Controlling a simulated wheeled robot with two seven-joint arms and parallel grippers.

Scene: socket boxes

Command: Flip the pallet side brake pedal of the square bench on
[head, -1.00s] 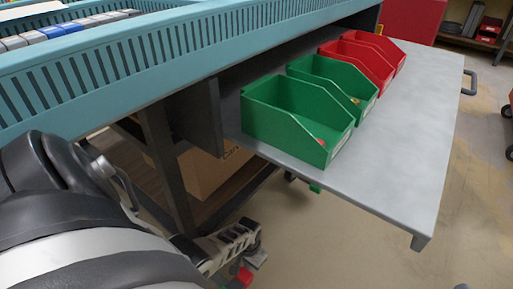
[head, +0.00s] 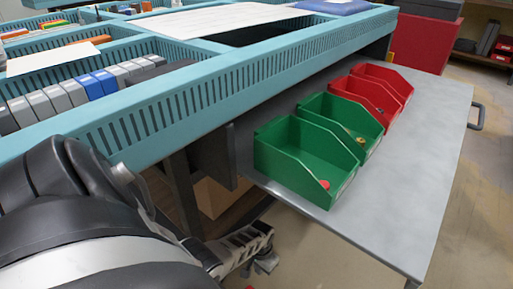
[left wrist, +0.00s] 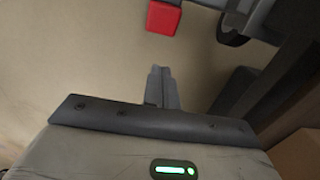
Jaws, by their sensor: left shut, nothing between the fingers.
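The bench has a teal slotted rim (head: 200,100) and a grey side shelf (head: 400,190). A red pedal (left wrist: 163,17) shows at the top of the left wrist view, beside a dark caster wheel (left wrist: 233,28). My left gripper (head: 266,264) is low beside the bench, below the shelf's near edge. Its fingers (left wrist: 162,78) are shut and empty, pointing toward the red pedal with a gap of floor between. In the head view the pedal is cut off by the bottom edge or hidden. My right gripper is not in view.
Two green bins (head: 300,165) and two red bins (head: 370,95) stand on the shelf. A dark bench leg (head: 183,195) and a cardboard box (head: 215,195) are close to my left arm. Bare floor (head: 320,250) lies below the shelf.

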